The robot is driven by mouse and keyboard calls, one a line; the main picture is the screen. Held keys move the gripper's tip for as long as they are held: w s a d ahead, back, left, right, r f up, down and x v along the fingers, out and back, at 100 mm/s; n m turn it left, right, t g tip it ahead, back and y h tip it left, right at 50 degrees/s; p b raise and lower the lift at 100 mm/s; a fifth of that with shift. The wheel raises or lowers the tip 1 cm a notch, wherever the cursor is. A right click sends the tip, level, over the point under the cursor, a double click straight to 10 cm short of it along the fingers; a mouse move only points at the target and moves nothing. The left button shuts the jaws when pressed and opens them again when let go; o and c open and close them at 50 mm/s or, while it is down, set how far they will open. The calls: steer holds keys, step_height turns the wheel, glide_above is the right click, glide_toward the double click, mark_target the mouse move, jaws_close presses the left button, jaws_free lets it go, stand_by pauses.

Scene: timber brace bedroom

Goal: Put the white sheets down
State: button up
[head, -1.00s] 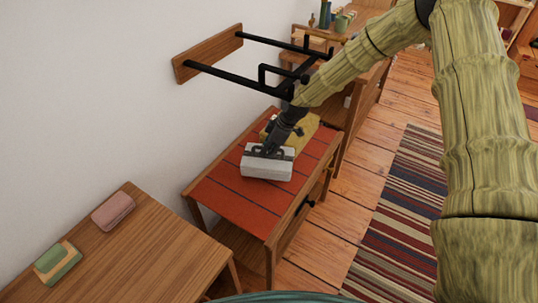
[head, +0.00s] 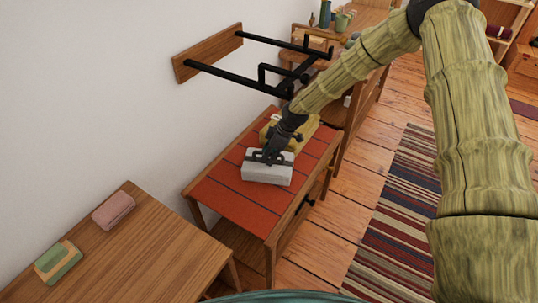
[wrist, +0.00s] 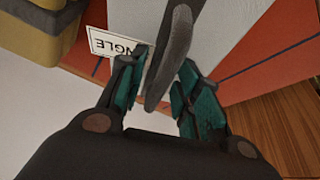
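The white sheets (head: 268,174) are a white block-like pack with a dark handle on top. They sit on the orange striped top of the low bench (head: 228,202) in the head view. The wrist view shows the white pack (wrist: 210,30), its dark handle (wrist: 172,55) and a label (wrist: 112,47) partly reading "NGLE". My gripper (wrist: 165,80) is over the pack with its teal fingers apart, one on each side of the handle. Gaps show between fingers and handle. In the head view my gripper (head: 275,152) partly hides the handle.
A yellow pack (head: 305,130) lies just behind the white one on the bench. Black wall rails (head: 235,82) jut out above and to the left. A wooden table (head: 140,240) at front left holds pink (head: 113,210) and green-yellow (head: 58,262) items. Bare orange bench top is at front left.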

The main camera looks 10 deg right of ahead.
steer(key=shift+v, duration=3.9)
